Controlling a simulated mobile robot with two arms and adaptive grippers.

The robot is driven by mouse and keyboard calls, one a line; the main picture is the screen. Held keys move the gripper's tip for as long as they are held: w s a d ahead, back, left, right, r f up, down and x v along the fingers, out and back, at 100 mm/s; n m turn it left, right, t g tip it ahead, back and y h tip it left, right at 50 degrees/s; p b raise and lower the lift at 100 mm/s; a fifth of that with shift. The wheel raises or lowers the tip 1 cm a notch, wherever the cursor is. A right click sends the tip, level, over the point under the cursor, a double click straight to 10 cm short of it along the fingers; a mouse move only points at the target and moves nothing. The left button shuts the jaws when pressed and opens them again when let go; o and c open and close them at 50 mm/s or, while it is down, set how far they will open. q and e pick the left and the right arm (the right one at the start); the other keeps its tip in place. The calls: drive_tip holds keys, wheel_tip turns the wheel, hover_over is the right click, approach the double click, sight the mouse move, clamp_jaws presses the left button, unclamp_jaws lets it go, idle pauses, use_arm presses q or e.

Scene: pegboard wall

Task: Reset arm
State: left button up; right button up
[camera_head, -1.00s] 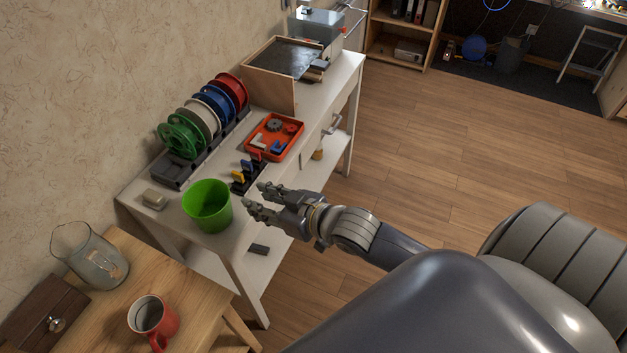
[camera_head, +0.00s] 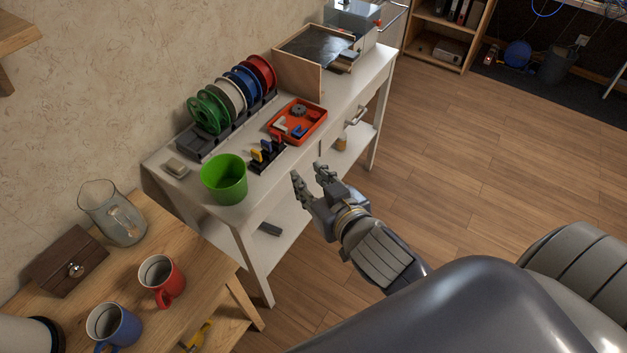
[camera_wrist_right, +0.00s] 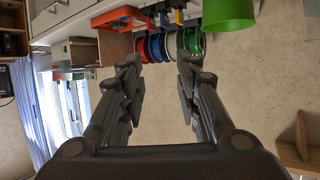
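My right gripper (camera_head: 311,180) is open and empty in the head view. It is off the front edge of the white table (camera_head: 336,137), to the right of the green cup (camera_head: 224,180) and apart from it. In the right wrist view the two fingers (camera_wrist_right: 160,75) stand apart with nothing between them. The spools, the orange tray and the green cup show beyond them there. My left gripper is not in view.
The white table holds a rack of spools (camera_head: 231,97), an orange tray (camera_head: 297,122) and a small holder with coloured pieces (camera_head: 267,153). A wooden table (camera_head: 206,256) at lower left holds a red mug (camera_head: 162,281), a blue mug (camera_head: 113,326) and a glass jug (camera_head: 112,212). Wooden floor (camera_head: 450,150) is clear at right.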

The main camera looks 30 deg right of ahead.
drive_tip(key=shift+f, duration=0.1)
idle(0.3)
drive_tip(key=s+d+f+n+g, duration=0.1)
drive_tip(key=s+f+g, duration=0.2)
drive_tip(key=f, duration=1.5)
drive_tip(key=s+d+f+n+g, duration=0.1)
drive_tip(key=s+d+f+g, duration=0.15)
drive_tip(key=f, duration=1.45)
drive_tip(key=s+f+g, duration=0.3)
drive_tip(key=s+f, duration=0.8)
drive_tip(key=s, duration=0.4)
drive_tip(key=s+d+f+g, duration=0.1)
drive_tip(key=s+f+g, duration=0.3)
drive_tip(key=s+f, duration=0.7)
drive_tip(key=s, duration=0.4)
drive_tip(key=shift+f, duration=0.2)
